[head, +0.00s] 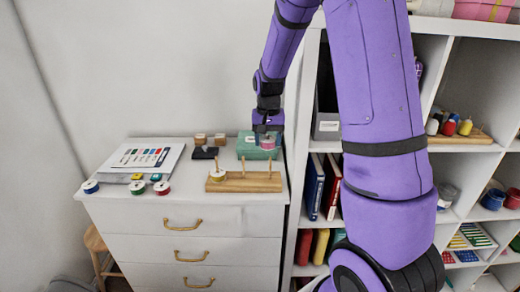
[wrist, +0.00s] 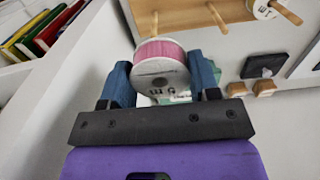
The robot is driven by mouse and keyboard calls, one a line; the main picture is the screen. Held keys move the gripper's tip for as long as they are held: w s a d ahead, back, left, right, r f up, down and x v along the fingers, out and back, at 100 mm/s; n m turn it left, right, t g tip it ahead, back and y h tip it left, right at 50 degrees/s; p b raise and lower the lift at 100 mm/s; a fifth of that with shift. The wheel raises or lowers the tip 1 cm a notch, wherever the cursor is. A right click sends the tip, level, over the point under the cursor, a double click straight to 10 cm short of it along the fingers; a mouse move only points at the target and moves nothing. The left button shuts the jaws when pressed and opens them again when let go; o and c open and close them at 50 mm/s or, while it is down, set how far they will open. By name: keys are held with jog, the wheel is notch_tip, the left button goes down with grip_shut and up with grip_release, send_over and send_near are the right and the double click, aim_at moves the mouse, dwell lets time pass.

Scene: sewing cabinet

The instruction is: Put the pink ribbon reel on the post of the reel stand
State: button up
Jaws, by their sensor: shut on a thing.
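The pink ribbon reel (wrist: 160,68) has white end discs and pink ribbon. In the wrist view my gripper (wrist: 160,78) is shut on it, with one blue finger on each side. The reel also shows in the head view (head: 268,143), held above the cabinet top near the green box. The reel stand (head: 243,183) is a wooden base with upright posts at the front right of the cabinet top. A cream reel (head: 217,175) sits on its left post; the other posts show bare. In the wrist view the stand (wrist: 190,18) is at the top, apart from the held reel.
A green box (head: 250,150) is behind the stand. A dark block (head: 205,153) and two small wooden pieces (head: 210,139) lie left of it. Several loose reels (head: 137,187) and a colour chart (head: 147,157) lie at left. A shelf unit (head: 298,200) stands close at right.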

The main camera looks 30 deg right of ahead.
jog(key=shift+d+r, duration=0.2)
jog(key=shift+d, duration=0.45)
jog(key=shift+f, duration=3.2)
jog(key=shift+f, duration=1.7)
jog(key=o, duration=1)
notch_tip(320, 180, up, 11)
jog(key=shift+f, duration=0.1)
